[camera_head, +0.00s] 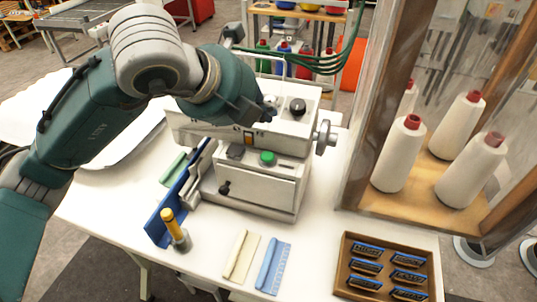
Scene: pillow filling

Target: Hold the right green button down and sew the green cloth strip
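The white sewing machine (250,185) stands in the middle of the table. A round green button (268,157) sits on its near top ledge, with nothing on it. The green cloth strip (172,168) lies at the machine's left, behind a blue guide plate (180,195) that partly hides it. My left arm reaches in from the left over the machine. My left gripper (263,108) is near the machine's upper body, behind and above the button; its fingers are mostly hidden by the wrist. My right gripper is not in view.
A cream strip (241,255) and a blue strip (272,265) lie in front. A wooden tray (341,262) holds several dark blue items. A wooden cabinet with white thread cones (398,155) blocks the right side.

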